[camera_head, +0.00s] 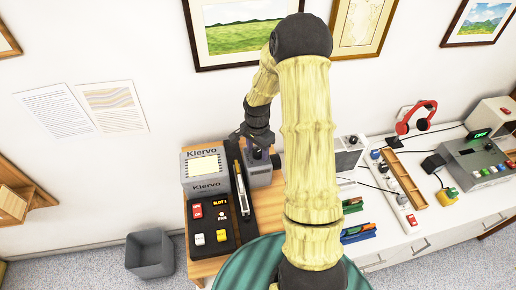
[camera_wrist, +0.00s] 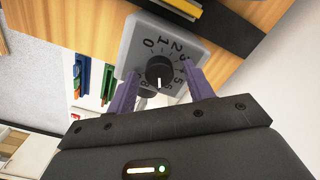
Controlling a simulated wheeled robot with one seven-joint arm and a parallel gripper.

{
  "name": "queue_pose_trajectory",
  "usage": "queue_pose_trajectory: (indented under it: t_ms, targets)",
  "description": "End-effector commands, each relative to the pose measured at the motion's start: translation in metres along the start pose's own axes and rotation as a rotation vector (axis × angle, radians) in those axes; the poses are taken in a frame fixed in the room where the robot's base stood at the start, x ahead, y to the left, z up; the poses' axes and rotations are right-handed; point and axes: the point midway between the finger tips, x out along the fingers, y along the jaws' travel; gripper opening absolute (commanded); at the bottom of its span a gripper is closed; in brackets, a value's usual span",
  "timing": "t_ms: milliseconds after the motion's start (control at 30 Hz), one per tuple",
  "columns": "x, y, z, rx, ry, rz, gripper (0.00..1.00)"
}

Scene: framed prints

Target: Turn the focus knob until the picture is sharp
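The black focus knob (camera_wrist: 159,70) sits on a grey box with a numbered dial (camera_wrist: 135,47) in the wrist view. Its white mark points down in that view, near the 6. My gripper (camera_wrist: 160,80) has its two purple fingers on either side of the knob, with a visible gap at each side, so it is open around it. In the head view my gripper (camera_head: 257,150) is just above the grey box (camera_head: 258,175), and the knob is hidden there. The Klervo viewer (camera_head: 194,185) stands left of it with a pale screen (camera_head: 203,166). The screen's picture is too small to judge sharpness.
A black panel (camera_head: 212,222) with red, white and yellow buttons lies in front of the viewer. A black bar (camera_head: 241,190) lies between viewer and box. A teal round surface (camera_head: 255,265) is in front. A white counter (camera_head: 400,240) with devices and cables is right.

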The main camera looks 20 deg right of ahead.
Motion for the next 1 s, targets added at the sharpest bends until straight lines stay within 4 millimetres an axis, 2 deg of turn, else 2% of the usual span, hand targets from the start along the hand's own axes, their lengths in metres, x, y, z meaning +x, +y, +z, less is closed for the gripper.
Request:
queue_pose_trajectory:
  t_ms: [33,200,233,667,1000]
  targets:
    - [-0.0002,-0.0001,0.0001,0.000,0.000,0.000,0.44]
    - [-0.0003,0.0006,-0.0009,0.002,0.000,0.000,0.11]
    - [-0.0003,0.0008,-0.0011,0.003,0.000,0.000,0.07]
    - [0.0001,0.0020,-0.0028,-0.050,0.000,0.001,0.08]
    - [0.0006,0.0010,-0.0034,-0.262,0.003,-0.001,0.08]
